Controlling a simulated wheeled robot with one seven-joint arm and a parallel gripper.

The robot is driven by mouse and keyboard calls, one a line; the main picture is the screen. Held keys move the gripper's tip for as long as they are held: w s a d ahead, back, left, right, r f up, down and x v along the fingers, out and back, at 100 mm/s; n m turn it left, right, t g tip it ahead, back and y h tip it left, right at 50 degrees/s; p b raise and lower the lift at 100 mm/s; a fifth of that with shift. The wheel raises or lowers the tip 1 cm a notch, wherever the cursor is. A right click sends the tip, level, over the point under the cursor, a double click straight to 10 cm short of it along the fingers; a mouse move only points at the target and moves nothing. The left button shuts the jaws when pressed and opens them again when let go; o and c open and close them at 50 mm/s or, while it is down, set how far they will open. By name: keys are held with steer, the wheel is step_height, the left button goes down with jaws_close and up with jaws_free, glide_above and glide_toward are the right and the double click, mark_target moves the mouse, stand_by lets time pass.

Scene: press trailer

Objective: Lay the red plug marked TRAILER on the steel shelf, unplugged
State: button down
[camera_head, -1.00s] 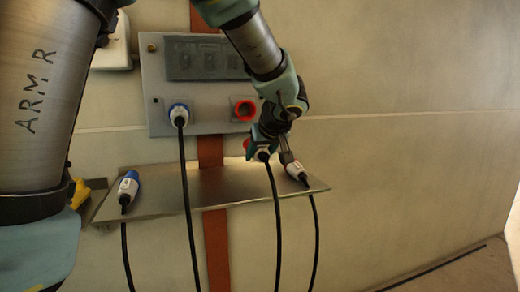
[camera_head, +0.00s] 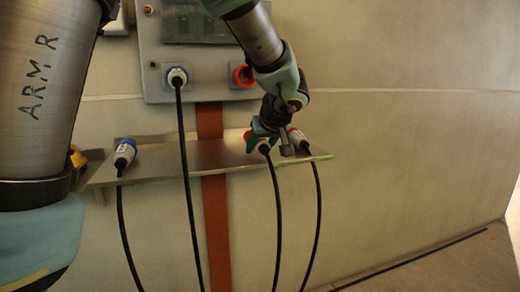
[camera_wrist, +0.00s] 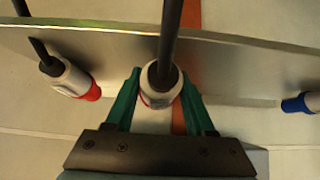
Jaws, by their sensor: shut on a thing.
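My gripper (camera_head: 262,138) is shut on a white-bodied plug (camera_head: 265,148) with a black cable hanging down. In the wrist view, the green fingers of my gripper (camera_wrist: 160,92) stand either side of this plug (camera_wrist: 158,88), and a red part shows at its edge. The held plug is out of its socket, low over the right part of the steel shelf (camera_head: 225,155). I cannot tell if it touches the shelf. A second white-and-red plug (camera_head: 298,137) lies on the shelf just to the right; it also shows in the wrist view (camera_wrist: 75,82). No plug marking is readable.
The red socket (camera_head: 243,76) on the grey wall box (camera_head: 153,72) is empty. A blue plug (camera_head: 177,78) sits in the box's other socket. Another blue plug (camera_head: 124,153) lies on the shelf's left part. The shelf's middle is clear apart from a cable passing in front.

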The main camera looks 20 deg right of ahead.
steer(key=shift+f, duration=0.25)
steer(key=shift+c, duration=0.8)
jaws_free()
steer(key=v, duration=1)
steer(key=shift+s+r+b, duration=0.25)
steer(key=shift+r+b, duration=0.05)
steer(key=shift+b, duration=0.15)
steer(key=shift+s, duration=0.1)
